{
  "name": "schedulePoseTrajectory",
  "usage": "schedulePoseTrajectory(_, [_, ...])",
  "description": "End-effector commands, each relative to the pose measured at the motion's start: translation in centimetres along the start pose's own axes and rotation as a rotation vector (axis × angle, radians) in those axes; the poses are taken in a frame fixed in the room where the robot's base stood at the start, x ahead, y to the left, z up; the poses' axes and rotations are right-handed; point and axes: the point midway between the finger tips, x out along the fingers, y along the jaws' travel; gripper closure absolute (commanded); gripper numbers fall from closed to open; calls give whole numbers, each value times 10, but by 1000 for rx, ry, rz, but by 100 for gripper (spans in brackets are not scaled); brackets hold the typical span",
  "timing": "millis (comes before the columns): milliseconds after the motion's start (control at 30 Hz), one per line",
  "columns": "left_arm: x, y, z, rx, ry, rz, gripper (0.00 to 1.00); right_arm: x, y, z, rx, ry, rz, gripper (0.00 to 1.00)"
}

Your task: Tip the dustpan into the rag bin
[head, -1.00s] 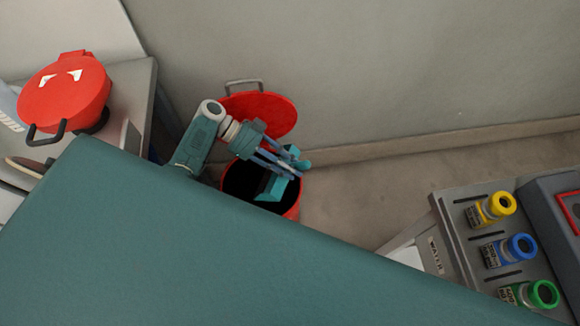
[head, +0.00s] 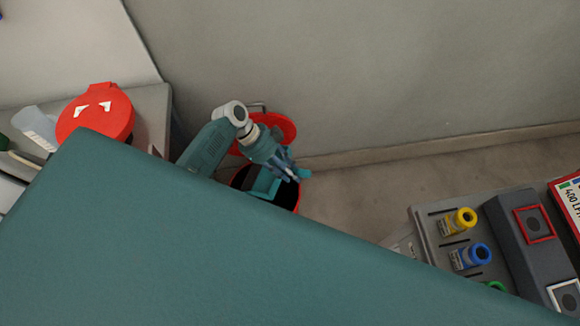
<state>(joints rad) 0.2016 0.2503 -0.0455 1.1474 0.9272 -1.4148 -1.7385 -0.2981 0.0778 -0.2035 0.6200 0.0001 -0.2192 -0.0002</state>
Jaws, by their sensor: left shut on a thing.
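The rag bin (head: 298,207) is a red round bin with a dark interior, standing on the floor by the wall. Its red lid (head: 284,127) is swung up at the back. My left gripper (head: 288,173) is over the bin mouth, pointing down and to the right, shut on the teal dustpan (head: 264,186). The dustpan's pan part is tilted over the dark opening. Its contents cannot be made out. Much of the bin's front is hidden behind my own teal body. My right gripper is not in view.
A red lidded container (head: 95,118) and a pale bottle (head: 38,128) stand on a grey surface at left. Floor (head: 350,205) right of the bin is clear.

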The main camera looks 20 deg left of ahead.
Motion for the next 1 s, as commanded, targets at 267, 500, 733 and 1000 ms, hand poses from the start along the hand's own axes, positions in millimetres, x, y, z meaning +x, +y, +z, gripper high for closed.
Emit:
schedulePoseTrajectory(267, [-30,-1,-26,6,-192,0,100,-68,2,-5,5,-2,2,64])
schedulePoseTrajectory(500, [-38,0,-30,3,-316,1,100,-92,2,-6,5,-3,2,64])
schedulePoseTrajectory(733, [-36,-1,-28,3,-322,0,100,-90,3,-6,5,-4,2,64])
schedulePoseTrajectory(1000, [-36,-1,-28,3,-321,0,100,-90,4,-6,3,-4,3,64])
